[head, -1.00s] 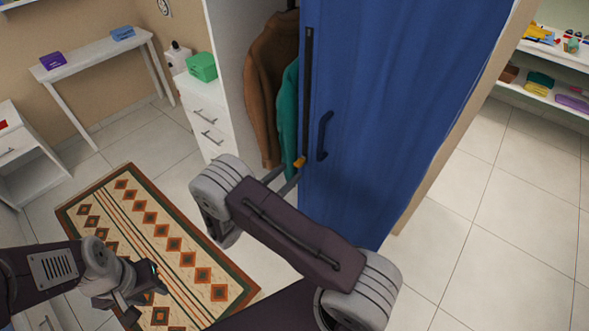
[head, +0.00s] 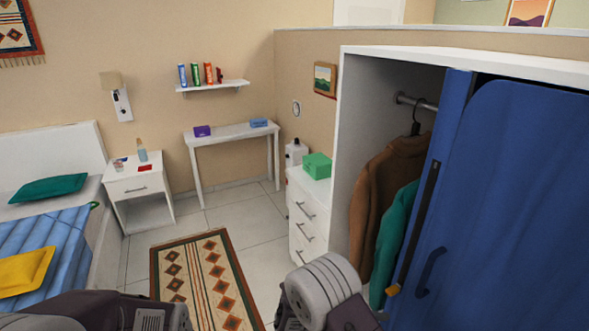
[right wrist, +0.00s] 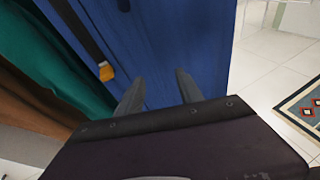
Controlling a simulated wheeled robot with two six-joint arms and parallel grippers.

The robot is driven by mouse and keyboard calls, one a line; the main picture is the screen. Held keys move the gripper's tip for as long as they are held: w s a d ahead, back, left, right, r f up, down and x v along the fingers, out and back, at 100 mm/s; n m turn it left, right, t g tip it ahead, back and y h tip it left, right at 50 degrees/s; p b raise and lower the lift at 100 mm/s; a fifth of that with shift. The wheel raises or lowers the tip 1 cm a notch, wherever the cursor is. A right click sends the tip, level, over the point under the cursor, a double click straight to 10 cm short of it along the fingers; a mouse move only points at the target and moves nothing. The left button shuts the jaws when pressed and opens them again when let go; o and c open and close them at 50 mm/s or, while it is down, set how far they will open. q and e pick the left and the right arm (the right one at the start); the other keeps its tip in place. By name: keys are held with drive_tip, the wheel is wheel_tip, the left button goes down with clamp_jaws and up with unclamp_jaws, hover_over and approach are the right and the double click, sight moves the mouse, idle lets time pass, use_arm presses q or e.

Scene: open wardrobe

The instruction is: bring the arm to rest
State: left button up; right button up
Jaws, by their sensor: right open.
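My right gripper (right wrist: 160,92) shows in the right wrist view with its two grey fingers apart and nothing between them. It points at the blue wardrobe door (right wrist: 185,40); I cannot tell whether the fingertips touch it. In the head view my right arm crosses the bottom in front of the wardrobe, and its gripper is hidden. The blue door (head: 500,190) has a dark handle (head: 430,270) and a dark strip with an orange tip (head: 394,289). My left arm shows at the bottom left of the head view; its gripper is out of view.
The open wardrobe (head: 440,57) holds a brown jacket (head: 375,205) and a teal garment (head: 395,240). White drawers (head: 308,225) with a green box (head: 317,166) stand left of it. A patterned rug (head: 205,280) lies on the floor. A bed (head: 50,225) is at the left.

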drive_tip(key=s+d+m+g+y, duration=0.1)
drive_tip(key=s+m+g+y, duration=0.3)
drive_tip(key=s+m, duration=0.15)
drive_tip(key=s+a+r+m+t+y, duration=0.1)
drive_tip(key=s+a+m+t+y, duration=0.2)
drive_tip(key=a+m+y, duration=0.4)
drive_tip(key=m+t+y, duration=0.1)
drive_tip(key=m+y, duration=0.2)
drive_tip(key=m, duration=0.3)
drive_tip(key=shift+s+a+r+y+p, duration=0.25)
drive_tip(key=shift+s+r+y+p, duration=0.05)
drive_tip(key=shift+r+y, duration=0.1)
